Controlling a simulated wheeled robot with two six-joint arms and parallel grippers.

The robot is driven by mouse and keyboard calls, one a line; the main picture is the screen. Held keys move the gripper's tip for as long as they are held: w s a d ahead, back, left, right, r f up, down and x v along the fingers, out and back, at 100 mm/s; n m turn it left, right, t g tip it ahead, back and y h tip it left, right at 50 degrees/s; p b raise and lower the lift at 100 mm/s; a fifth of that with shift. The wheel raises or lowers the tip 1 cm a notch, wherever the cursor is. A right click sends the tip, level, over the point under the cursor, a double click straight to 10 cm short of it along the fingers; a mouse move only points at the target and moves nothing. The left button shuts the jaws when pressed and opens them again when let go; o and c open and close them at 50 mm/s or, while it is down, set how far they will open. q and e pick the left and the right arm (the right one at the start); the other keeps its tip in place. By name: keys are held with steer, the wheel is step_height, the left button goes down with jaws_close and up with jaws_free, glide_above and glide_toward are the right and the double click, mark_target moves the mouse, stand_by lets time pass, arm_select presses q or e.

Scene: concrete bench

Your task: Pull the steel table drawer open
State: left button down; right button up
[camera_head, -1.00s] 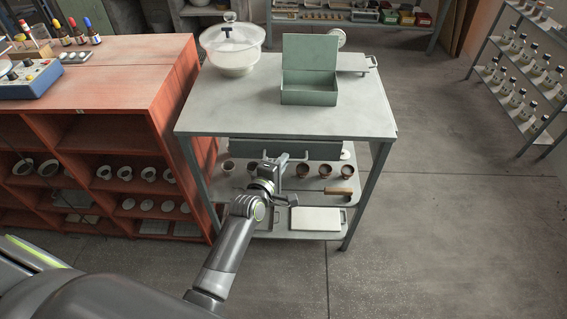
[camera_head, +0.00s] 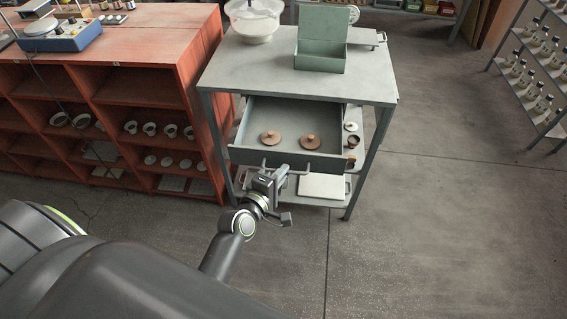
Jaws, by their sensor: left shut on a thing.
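The steel table (camera_head: 375,88) stands in the middle, grey with thin legs. Its drawer (camera_head: 333,163) is pulled well out under the top, towards me. Two brown round lids with knobs (camera_head: 270,137) lie inside the drawer. The bar handle (camera_head: 300,171) is on the drawer's front. My left gripper (camera_head: 275,172) is shut on the handle at its left part, and the fingers partly hide it. My right gripper is not in view.
A green open box (camera_head: 320,62) and a white glass-lidded vessel (camera_head: 254,22) stand on the tabletop. A red shelf unit (camera_head: 212,110) stands close on the left. Lower shelves hold a white slab (camera_head: 322,187).

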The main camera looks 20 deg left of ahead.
arm_select(q)
steer(key=shift+s+d, duration=0.15)
steer(key=shift+s, duration=0.4)
steer(key=shift+s+d, duration=0.15)
steer(key=shift+s, duration=0.4)
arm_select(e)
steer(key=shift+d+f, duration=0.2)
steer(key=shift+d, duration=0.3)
arm_select(q)
steer(key=c, duration=1.5)
jaws_free()
steer(key=shift+c, duration=0.2)
steer(key=shift+s, duration=0.1)
